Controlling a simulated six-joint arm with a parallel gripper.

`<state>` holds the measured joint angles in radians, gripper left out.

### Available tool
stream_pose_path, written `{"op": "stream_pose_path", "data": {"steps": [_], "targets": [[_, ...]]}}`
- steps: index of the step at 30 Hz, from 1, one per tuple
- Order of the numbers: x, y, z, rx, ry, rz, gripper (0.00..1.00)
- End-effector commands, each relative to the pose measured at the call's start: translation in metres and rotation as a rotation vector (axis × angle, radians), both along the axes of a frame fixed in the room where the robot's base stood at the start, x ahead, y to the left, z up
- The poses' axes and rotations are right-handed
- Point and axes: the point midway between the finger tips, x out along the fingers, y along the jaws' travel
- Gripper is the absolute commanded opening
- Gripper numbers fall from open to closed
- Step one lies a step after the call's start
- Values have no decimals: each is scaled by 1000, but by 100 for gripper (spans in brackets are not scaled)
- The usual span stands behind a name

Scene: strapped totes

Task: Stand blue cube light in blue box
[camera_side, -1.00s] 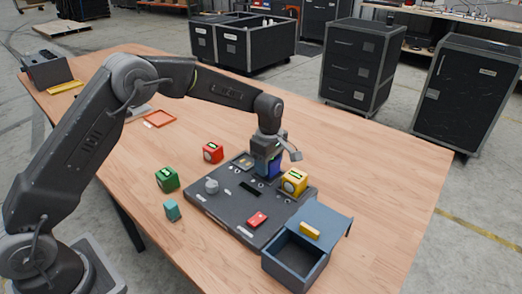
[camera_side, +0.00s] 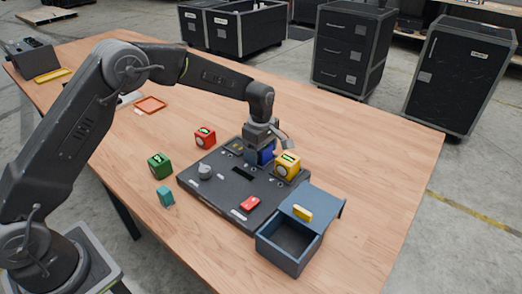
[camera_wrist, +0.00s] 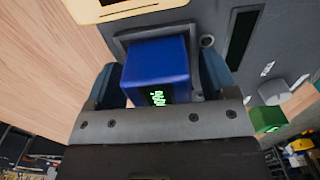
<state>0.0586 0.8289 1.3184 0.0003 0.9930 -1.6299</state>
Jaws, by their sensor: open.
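The blue cube light (camera_wrist: 157,68) fills the middle of the wrist view, with green lit marks on the face toward the camera. It sits at a dark square frame on the grey board. My gripper (camera_wrist: 158,84) is open, one finger on each side of the cube; contact cannot be told. In the side view the cube (camera_side: 266,153) shows under my gripper (camera_side: 259,150), at the board's far edge. The blue box (camera_side: 284,258) stands at the board's near right corner. Its front compartment is open and looks empty, and a yellow handle lies on its top.
The yellow cube (camera_side: 287,167) stands close to the right of my gripper. The grey board (camera_side: 222,181) also carries a grey knob (camera_side: 204,172) and a red piece (camera_side: 250,203). Red (camera_side: 205,138), green (camera_side: 160,165) and teal (camera_side: 165,196) cubes stand to its left. The table's right side is clear.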

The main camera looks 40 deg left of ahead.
Motion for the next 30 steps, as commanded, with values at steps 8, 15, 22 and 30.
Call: {"op": "stream_pose_path", "data": {"steps": [8,15,22,30], "targets": [[0,0,12,0,-1,0,78],[10,4,60,-1,-5,0,78],[9,4,109,0,-3,0,78],[9,4,136,0,0,-1,78]]}}
